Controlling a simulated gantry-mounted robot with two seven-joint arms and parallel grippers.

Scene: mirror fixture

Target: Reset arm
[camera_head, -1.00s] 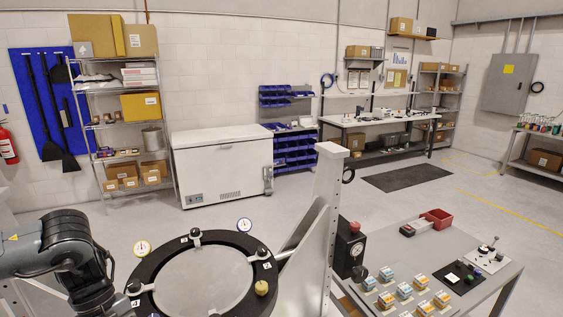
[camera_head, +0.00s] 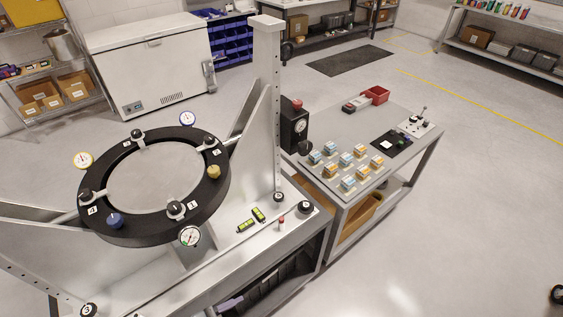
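Neither of my grippers is in view. The mirror fixture stands at left centre, with a black ring (camera_head: 93,222) around a pale round mirror (camera_head: 155,179). The ring carries dial gauges, including a yellow-rimmed one (camera_head: 84,160), a blue-rimmed one (camera_head: 187,118) and a white one (camera_head: 190,236). A brass knob (camera_head: 213,171) and a blue knob (camera_head: 115,220) sit on the ring. A tall metal upright (camera_head: 268,110) rises behind its right side.
A grey side table (camera_head: 398,118) holds several small boxes (camera_head: 346,159), a red bin (camera_head: 376,95) and a black pad (camera_head: 391,143). Green levels (camera_head: 251,220) lie on the fixture base. A small dark object (camera_head: 557,294) is cut off at lower right. Open floor lies at right.

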